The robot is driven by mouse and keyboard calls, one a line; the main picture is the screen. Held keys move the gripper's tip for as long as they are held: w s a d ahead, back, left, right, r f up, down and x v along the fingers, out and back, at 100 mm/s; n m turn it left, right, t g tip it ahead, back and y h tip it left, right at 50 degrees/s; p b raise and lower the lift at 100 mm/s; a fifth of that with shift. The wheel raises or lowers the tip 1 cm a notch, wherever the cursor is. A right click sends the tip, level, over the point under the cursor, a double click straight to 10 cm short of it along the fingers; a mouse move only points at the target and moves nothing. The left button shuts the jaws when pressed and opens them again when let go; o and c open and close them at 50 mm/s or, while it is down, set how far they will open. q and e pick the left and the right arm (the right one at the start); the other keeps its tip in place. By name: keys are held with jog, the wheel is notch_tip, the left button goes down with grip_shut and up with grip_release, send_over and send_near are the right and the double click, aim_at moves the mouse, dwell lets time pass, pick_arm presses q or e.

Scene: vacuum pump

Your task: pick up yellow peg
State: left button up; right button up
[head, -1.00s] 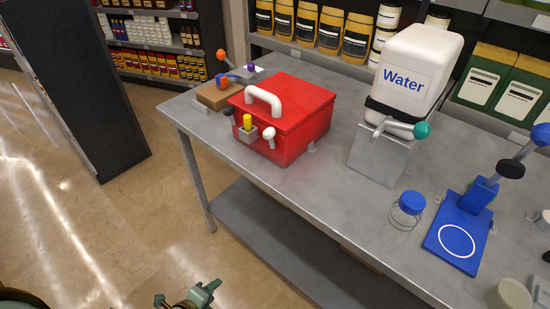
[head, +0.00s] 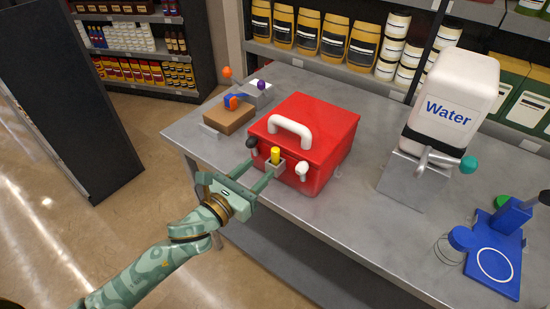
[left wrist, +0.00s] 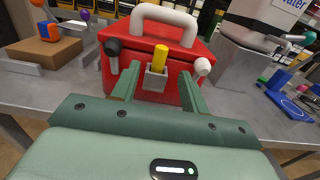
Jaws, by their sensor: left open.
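The yellow peg (head: 275,153) stands upright in a small grey holder (head: 275,167) on the front of the red box (head: 315,140). My left gripper (head: 263,168) is open, its two fingers pointing at the holder, one on each side of it. In the left wrist view the peg (left wrist: 160,55) shows between the two fingers (left wrist: 158,88), its top above their level. I cannot tell whether the fingers touch the holder. My right gripper is not in view.
The box has a white handle (head: 291,128), a black knob (head: 251,143) and a white knob (head: 302,169) beside the holder. A water tank (head: 448,100) stands to the right. A brown block (head: 229,117) sits to the left. Bare grey table (head: 340,215) lies in front.

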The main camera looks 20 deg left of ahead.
aim_at(273, 157)
pick_arm(q)
jog(key=x, duration=0.5)
jog(key=shift+w+d+f, duration=0.15)
jog(key=shift+w+f, duration=0.05)
jog(key=shift+w, duration=0.15)
jog(key=shift+s, duration=0.1)
grip_shut()
